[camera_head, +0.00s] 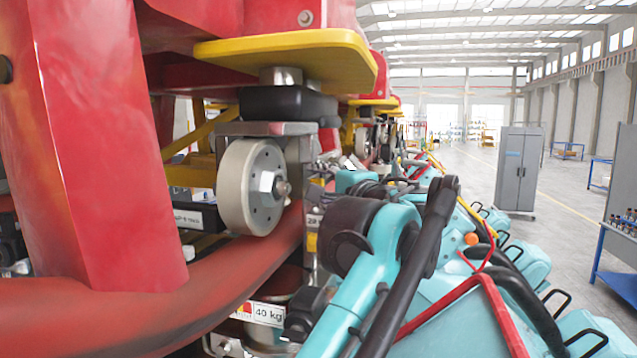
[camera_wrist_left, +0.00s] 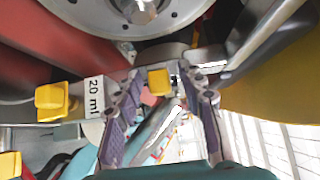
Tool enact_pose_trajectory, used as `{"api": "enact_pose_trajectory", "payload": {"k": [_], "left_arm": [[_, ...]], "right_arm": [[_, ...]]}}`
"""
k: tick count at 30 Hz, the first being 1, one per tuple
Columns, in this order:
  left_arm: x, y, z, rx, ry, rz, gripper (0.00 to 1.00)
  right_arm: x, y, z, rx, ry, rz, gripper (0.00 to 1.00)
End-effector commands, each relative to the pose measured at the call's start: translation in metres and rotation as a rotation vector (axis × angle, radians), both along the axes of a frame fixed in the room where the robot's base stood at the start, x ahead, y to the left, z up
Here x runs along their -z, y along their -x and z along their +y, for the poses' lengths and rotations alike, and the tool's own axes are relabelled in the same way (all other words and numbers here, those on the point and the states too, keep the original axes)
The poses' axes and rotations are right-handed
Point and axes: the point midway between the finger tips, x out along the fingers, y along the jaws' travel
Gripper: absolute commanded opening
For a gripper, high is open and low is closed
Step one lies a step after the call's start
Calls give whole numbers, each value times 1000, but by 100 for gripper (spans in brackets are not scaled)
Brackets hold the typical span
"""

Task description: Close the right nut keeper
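A pale wheel (camera_head: 250,185) with a hex nut (camera_head: 268,184) at its hub hangs under the red coaster train. Its underside shows at the top of the left wrist view (camera_wrist_left: 135,28). A small yellow block (camera_head: 311,243) sits on a grey upright below and right of the wheel. I cannot tell which part is the right nut keeper. My left gripper (camera_head: 304,312) is low, mostly hidden by my teal arm. In the left wrist view its fingers (camera_wrist_left: 162,100) are spread, with a yellow block (camera_wrist_left: 158,81) showing between the tips; contact is unclear. My right gripper is out of view.
A thick red tube (camera_head: 215,300) runs below the wheel. A yellow plate (camera_head: 290,58) overhangs it. Labels reading 40 kg (camera_head: 268,313) and 20 ml (camera_wrist_left: 94,96) are close by. A grey cabinet (camera_head: 518,168) stands far right on open floor.

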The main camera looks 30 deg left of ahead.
Motion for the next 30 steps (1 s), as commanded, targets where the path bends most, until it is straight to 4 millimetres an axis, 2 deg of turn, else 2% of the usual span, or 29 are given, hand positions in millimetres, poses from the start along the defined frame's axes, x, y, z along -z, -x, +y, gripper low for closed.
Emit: {"api": "enact_pose_trajectory", "payload": {"k": [3, 7, 8, 14, 17, 24, 30], "left_arm": [[0, 0, 0, 0, 0, 0, 37], [0, 0, 0, 0, 0, 0, 3], [0, 0, 0, 1, 0, 0, 0], [0, 2, -1, 2, 0, 0, 0], [0, 17, -5, 3, 0, 0, 0], [1, 66, -18, 4, 2, 1, 0], [1, 79, -19, 0, 2, 0, 0]], "right_arm": [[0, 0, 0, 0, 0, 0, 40], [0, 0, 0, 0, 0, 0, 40], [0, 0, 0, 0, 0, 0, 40], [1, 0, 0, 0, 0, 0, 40], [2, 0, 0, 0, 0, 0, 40], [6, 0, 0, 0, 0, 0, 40], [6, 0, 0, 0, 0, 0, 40]]}}
